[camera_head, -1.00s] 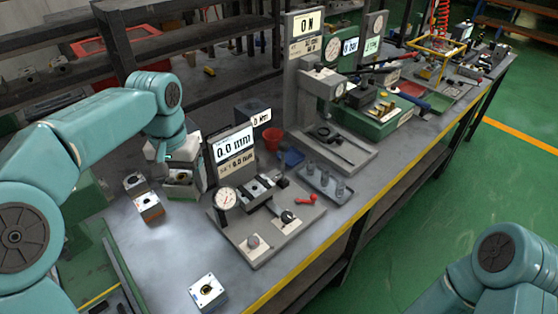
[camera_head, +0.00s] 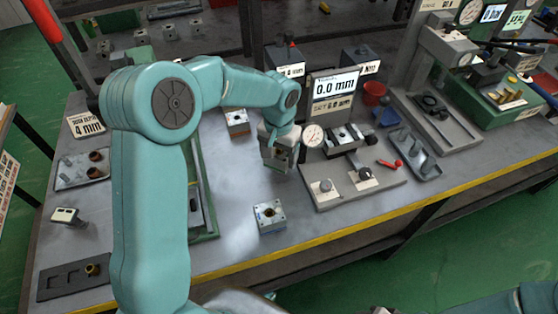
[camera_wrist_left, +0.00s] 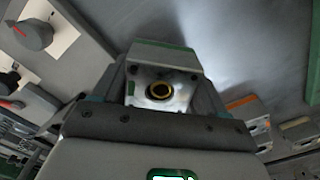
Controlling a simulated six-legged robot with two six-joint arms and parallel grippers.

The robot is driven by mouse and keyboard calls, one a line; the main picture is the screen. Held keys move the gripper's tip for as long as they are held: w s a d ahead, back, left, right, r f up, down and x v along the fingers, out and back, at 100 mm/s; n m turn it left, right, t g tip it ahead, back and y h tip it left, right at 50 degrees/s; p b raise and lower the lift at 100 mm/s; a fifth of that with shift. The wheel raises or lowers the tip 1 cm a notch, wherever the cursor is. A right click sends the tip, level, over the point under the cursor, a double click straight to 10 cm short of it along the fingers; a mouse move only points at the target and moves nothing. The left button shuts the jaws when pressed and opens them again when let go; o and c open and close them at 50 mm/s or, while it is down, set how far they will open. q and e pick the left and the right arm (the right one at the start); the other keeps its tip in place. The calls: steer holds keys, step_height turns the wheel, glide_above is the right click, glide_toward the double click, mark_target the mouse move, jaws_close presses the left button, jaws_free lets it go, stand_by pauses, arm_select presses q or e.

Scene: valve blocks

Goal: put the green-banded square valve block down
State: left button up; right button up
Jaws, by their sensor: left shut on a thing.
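My left gripper (camera_head: 277,160) is shut on the green-banded square valve block. In the left wrist view the block (camera_wrist_left: 158,90) sits between the fingers, with a pale metal face, a brass-ringed round hole and a green band at its edge. In the head view the held block (camera_head: 275,158) is mostly covered by the gripper, just left of the dial-gauge fixture (camera_head: 360,188). I cannot tell whether its underside touches the bench. My right gripper is out of view.
An orange-banded block (camera_head: 237,122) stands behind and left of my left gripper. Another square block (camera_head: 270,215) stands in front, near the yellow bench edge. Bare bench (camera_head: 232,185) lies between them. A green-edged plate (camera_head: 202,200) lies to the left.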

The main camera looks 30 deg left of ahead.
mark_target(279, 162)
arm_select(q)
steer(key=shift+f, duration=1.6)
steer(key=shift+f, duration=0.15)
steer(key=o, duration=1.5)
steer(key=shift+o, duration=0.2)
